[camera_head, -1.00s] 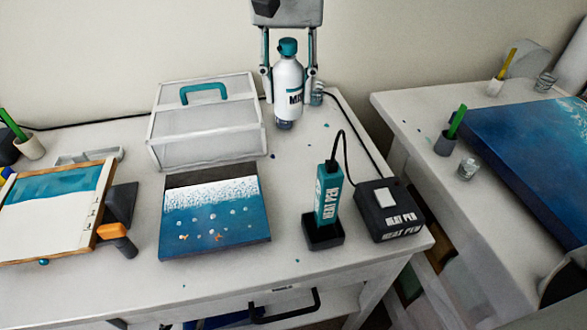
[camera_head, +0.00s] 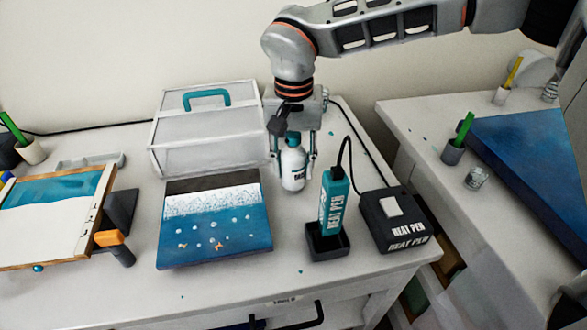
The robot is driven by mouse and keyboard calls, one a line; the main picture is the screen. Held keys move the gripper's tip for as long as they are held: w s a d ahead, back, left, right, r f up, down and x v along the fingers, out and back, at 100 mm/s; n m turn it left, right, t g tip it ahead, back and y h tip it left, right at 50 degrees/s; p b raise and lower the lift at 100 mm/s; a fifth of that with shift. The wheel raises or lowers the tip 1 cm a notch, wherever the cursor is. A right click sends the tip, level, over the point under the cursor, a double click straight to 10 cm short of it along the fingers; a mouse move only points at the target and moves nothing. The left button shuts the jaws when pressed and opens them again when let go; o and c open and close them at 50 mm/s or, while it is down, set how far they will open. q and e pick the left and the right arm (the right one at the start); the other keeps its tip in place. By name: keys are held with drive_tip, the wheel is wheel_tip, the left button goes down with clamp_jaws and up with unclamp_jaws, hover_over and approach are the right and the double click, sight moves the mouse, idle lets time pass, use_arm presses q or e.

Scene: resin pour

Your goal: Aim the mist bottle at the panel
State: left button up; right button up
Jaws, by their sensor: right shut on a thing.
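The mist bottle (camera_head: 293,165) is white with a teal cap and dark lettering. My right gripper (camera_head: 292,158) is shut on it from above, a finger on each side. The bottle is upright, between the clear box and the heat pen; I cannot tell whether its base touches the table. The panel (camera_head: 215,222) lies flat on the table in front of the box, to the left of the bottle. It is blue with a white band, a dark strip at the back, and pale and orange spots. My left gripper is not in view.
The heat pen (camera_head: 334,203) stands in a dark holder beside its black base unit (camera_head: 396,219), right of the panel. A clear box (camera_head: 207,132) with a teal handle stands behind the panel. A framed board (camera_head: 50,218) lies at left. A second table (camera_head: 425,115) is at right.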

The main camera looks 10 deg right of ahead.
sight(293, 134)
drive_tip(key=shift+f, duration=0.75)
drive_tip(key=o, duration=1.3)
drive_tip(key=shift+f, duration=0.1)
wheel_tip(293, 134, up, 12)
drive_tip(key=shift+r+p, duration=0.15)
drive_tip(key=shift+p, duration=0.3)
